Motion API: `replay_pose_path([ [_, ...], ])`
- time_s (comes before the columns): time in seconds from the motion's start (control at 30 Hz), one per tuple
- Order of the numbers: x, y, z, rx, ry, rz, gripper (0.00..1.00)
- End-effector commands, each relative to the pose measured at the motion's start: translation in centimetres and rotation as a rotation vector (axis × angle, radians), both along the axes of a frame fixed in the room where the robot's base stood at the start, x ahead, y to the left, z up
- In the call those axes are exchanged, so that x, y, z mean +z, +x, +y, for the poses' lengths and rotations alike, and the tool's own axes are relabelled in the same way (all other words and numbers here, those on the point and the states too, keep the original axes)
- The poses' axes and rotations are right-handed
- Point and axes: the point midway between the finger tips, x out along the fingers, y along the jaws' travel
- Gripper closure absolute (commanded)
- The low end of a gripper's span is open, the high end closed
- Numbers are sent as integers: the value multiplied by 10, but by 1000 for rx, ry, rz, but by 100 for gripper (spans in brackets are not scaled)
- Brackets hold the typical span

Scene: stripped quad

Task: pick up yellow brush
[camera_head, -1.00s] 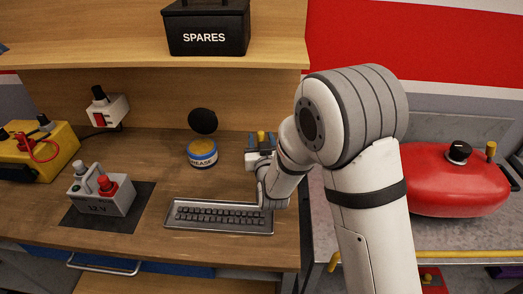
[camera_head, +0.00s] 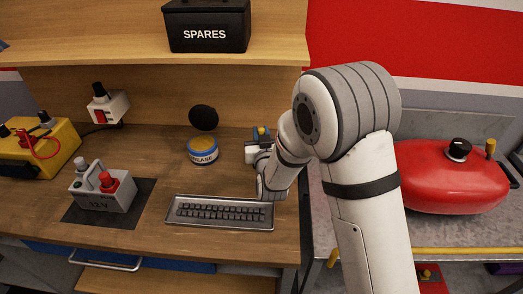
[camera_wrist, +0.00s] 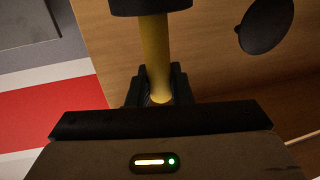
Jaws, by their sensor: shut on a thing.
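The yellow brush (camera_wrist: 155,55) stands out between the jaws of my gripper (camera_wrist: 156,88) in the wrist view. Its yellow shaft runs up the picture to a wide black part at the top edge, which is cut off. My gripper is shut on the shaft. In the head view my gripper (camera_head: 252,146) is small, above the back right of the wooden bench, with a bit of yellow from the brush (camera_head: 261,131) showing at it. The rest of the brush is hidden there.
An open grease tin (camera_head: 202,151) stands left of my gripper, with a round black disc (camera_head: 203,118) behind it. A keyboard (camera_head: 219,212) lies in front. A battery box (camera_head: 104,193) stands left. The shelf (camera_head: 120,52) with the spares box (camera_head: 206,27) overhangs the back.

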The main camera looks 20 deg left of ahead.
Motion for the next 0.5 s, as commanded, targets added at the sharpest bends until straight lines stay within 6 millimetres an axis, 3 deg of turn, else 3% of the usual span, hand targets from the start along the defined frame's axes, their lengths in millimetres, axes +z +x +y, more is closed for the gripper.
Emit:
replay_pose_path([
  [0.27,6,0,0,-1,2,-1,100],
  [0.5,45,0,0,-1,5,-6,100],
])
